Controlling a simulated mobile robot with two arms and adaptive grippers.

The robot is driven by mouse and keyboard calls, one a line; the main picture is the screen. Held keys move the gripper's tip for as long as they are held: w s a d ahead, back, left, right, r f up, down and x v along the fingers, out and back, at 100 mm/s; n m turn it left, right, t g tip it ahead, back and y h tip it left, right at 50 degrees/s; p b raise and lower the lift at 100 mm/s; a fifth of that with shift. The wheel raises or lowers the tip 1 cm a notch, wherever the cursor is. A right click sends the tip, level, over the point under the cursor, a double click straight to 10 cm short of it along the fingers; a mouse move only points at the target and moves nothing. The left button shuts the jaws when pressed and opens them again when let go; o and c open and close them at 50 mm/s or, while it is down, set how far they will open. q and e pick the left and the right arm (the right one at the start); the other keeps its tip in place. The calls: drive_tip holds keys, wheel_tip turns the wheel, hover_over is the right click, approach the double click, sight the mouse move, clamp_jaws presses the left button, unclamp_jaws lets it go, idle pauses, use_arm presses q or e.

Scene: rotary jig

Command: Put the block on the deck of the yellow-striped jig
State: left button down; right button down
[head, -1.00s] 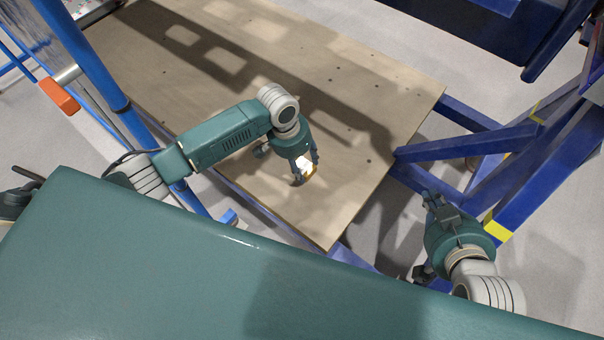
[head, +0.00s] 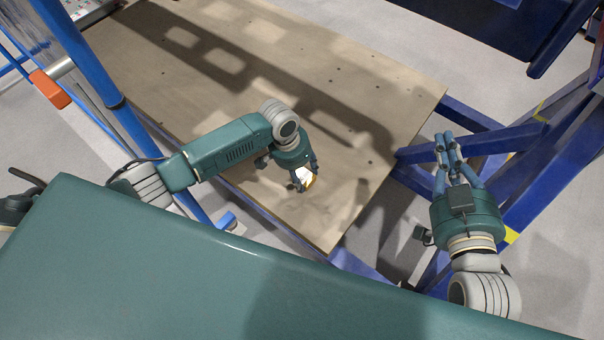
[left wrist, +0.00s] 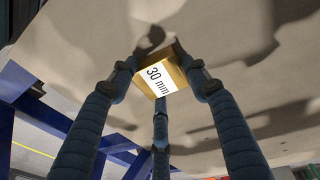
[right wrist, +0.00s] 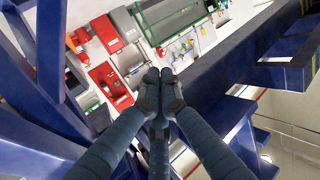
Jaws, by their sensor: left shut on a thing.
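The block (left wrist: 163,76) is a small tan piece with a white "30 mm" label. My left gripper (head: 304,178) is shut on it, with fingers on both sides in the left wrist view. In the head view the block (head: 308,181) shows at the fingertips over the near part of a plywood deck (head: 345,215). I cannot tell whether the block touches the deck. A blue frame (head: 515,190) with yellow stripes (head: 511,236) stands at the deck's right; their joining is unclear. My right gripper (head: 449,143) is shut and empty in front of this frame.
A blue upright (head: 105,90) and an orange part (head: 50,90) stand left of the deck. The deck has small holes, shadows and much bare room. In the right wrist view, red boxes (right wrist: 108,82) and other gear lie beyond blue beams.

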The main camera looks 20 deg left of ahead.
use_arm(q)
drive_tip(key=c, duration=0.8)
unclamp_jaws()
drive_tip(key=shift+c, duration=0.2)
drive_tip(key=shift+r, duration=0.1)
